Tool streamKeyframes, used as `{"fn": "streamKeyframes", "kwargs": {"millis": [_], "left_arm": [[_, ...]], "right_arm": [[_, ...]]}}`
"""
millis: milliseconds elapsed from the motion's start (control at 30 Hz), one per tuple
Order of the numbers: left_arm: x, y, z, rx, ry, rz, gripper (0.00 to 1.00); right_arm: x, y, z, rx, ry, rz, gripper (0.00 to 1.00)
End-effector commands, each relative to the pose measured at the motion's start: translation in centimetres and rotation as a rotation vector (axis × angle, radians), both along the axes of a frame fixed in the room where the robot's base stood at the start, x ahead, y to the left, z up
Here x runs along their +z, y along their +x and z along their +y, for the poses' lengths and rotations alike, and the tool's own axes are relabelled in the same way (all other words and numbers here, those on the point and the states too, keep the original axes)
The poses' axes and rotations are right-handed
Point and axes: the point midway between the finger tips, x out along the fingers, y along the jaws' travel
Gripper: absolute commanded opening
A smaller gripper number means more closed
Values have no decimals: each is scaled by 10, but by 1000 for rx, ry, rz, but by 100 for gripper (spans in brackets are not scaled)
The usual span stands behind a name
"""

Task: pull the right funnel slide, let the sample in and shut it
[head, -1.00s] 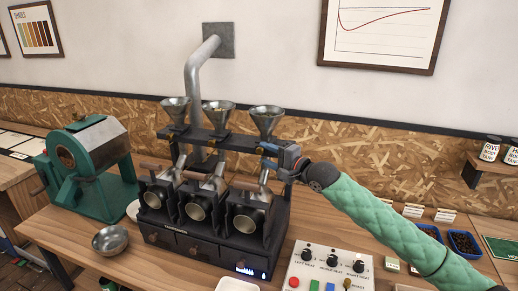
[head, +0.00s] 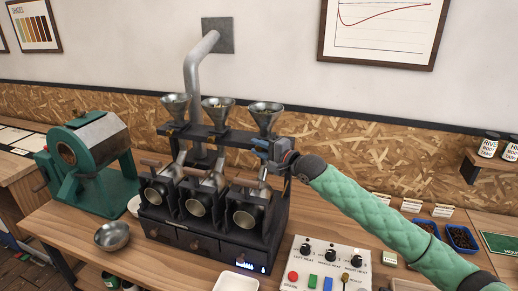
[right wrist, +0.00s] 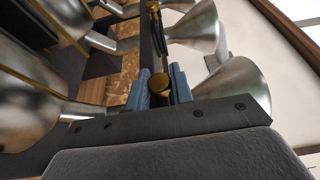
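The right funnel (head: 265,117) stands over the right end of the roaster rack. It also shows as a metal cone in the right wrist view (right wrist: 232,92). A small amount of something shows inside its mouth. Below it is the slide's brass knob (right wrist: 160,86). My right gripper (head: 260,147) is at this knob, in front of the rack. In the right wrist view its blue fingers (right wrist: 161,88) lie on both sides of the knob, which fills the gap between them. How far the slide is out cannot be told. My left gripper is not in view.
The control box (head: 325,265) sits front right. A metal bowl (head: 112,236) and green roaster (head: 88,165) are at left.

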Motion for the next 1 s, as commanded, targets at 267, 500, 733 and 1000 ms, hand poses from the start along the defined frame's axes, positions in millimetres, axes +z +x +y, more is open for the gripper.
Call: {"fn": "streamKeyframes", "kwargs": {"millis": [267,500,733,1000], "left_arm": [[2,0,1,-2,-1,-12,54],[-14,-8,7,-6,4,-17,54],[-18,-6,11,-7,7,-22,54],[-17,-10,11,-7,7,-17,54]], "right_arm": [[-1,-12,6,4,2,4,0],[-1,-29,11,3,0,4,0],[-1,-32,11,2,-1,2,0],[-1,-32,11,1,-1,2,40]]}}
